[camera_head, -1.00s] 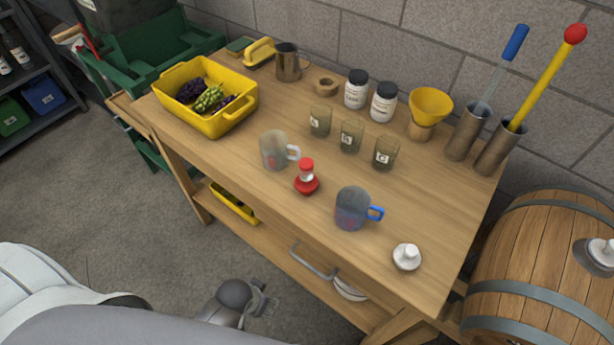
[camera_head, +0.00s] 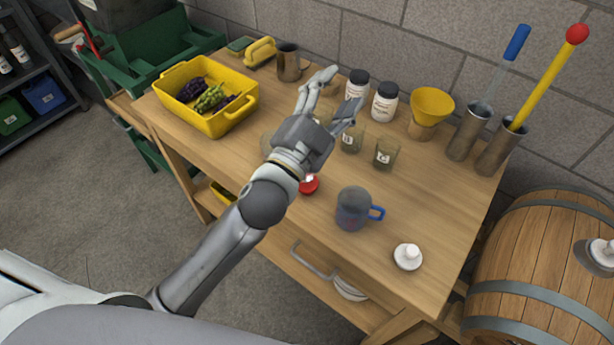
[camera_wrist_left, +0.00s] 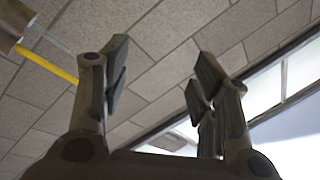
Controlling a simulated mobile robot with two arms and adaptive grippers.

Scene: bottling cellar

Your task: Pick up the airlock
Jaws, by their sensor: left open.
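The name airlock could fit either of two small pieces on the wooden table (camera_head: 440,205); I cannot tell which. One is red (camera_head: 309,185), near the front middle, partly hidden by my left arm. The other is a white round piece with a knob (camera_head: 407,257), at the front right corner and in full view. My left gripper (camera_head: 337,98) is open and empty, raised over the back middle of the table with its fingers towards the wall. My right gripper is not in view.
A blue-handled jug (camera_head: 352,208) stands between the red and white pieces. Small glasses (camera_head: 386,154), white jars (camera_head: 384,103), a yellow funnel (camera_head: 431,104) and metal cylinders (camera_head: 467,134) line the back. A yellow crate of grapes (camera_head: 208,118) is left; a barrel (camera_head: 540,255) is right.

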